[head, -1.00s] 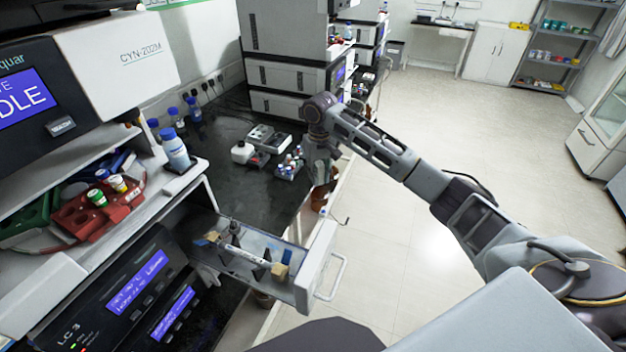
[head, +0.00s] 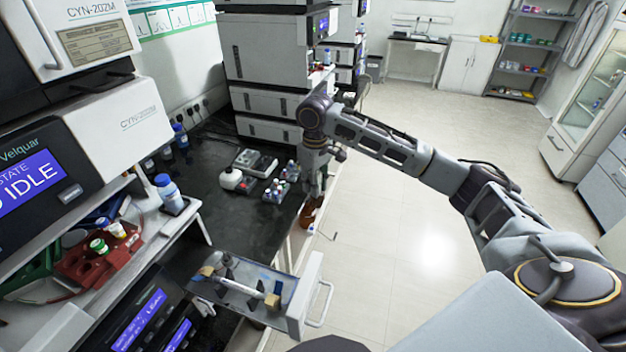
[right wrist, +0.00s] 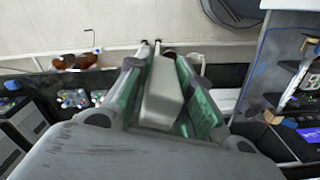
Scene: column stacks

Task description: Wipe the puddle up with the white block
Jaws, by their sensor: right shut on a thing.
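My right gripper (head: 316,185) hangs from its arm at the front edge of the dark bench, right of the small bottle rack. In the right wrist view, my right gripper (right wrist: 163,75) has its green-lined fingers shut on the white block (right wrist: 162,95). The block sits between both fingers and shows pale grey-white. In the head view the block is hidden or too small to tell. I cannot make out the puddle in any view. My left gripper is not in view.
An open drawer (head: 311,283) with a tube on a holder juts out at the front. A brown bottle (head: 309,214) is below the gripper. Floor at right is clear.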

